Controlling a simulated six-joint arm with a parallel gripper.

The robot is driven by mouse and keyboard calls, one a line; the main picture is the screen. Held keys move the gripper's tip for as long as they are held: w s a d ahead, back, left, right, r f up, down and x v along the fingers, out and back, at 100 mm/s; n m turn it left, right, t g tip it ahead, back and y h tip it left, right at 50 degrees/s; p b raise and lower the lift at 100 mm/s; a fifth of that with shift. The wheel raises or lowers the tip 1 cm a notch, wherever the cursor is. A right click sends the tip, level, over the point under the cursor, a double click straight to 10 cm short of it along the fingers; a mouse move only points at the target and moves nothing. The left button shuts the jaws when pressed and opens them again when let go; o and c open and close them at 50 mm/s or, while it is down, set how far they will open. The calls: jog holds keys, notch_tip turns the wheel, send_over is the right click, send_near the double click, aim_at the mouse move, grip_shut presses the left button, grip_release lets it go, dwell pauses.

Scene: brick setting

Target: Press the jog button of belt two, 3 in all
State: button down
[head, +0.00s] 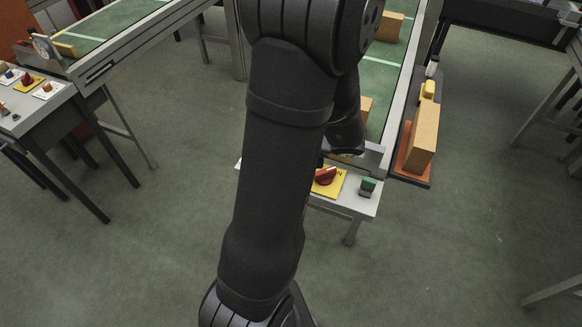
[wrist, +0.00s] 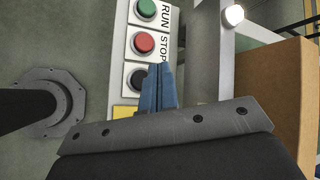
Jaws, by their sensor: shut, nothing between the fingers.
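In the wrist view, a pale control panel (wrist: 121,50) carries a green button (wrist: 146,9) marked RUN and a red button (wrist: 144,43) marked STOP. Below them is a black button (wrist: 136,78), partly covered by my fingers; its label is hidden. I cannot tell for sure that it is the jog button. My gripper (wrist: 160,68) is shut and empty, its blue fingertips over the right side of the black button. I cannot tell whether they touch it. The fingers are hidden in the head view.
In the head view, a small table (head: 359,207) holds a red switch (head: 325,176) on a yellow plate and a green item (head: 368,186). A cardboard box (head: 424,135) stands right of the green belt (head: 379,85). Another control table (head: 32,115) is at the left.

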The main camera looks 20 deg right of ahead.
dwell(0.6)
notch_tip(320, 180, up, 4)
jog(key=shift+f, duration=0.1)
jog(key=shift+f, duration=0.15)
jog(key=shift+f, duration=4.3)
jog(key=shift+f, duration=0.4)
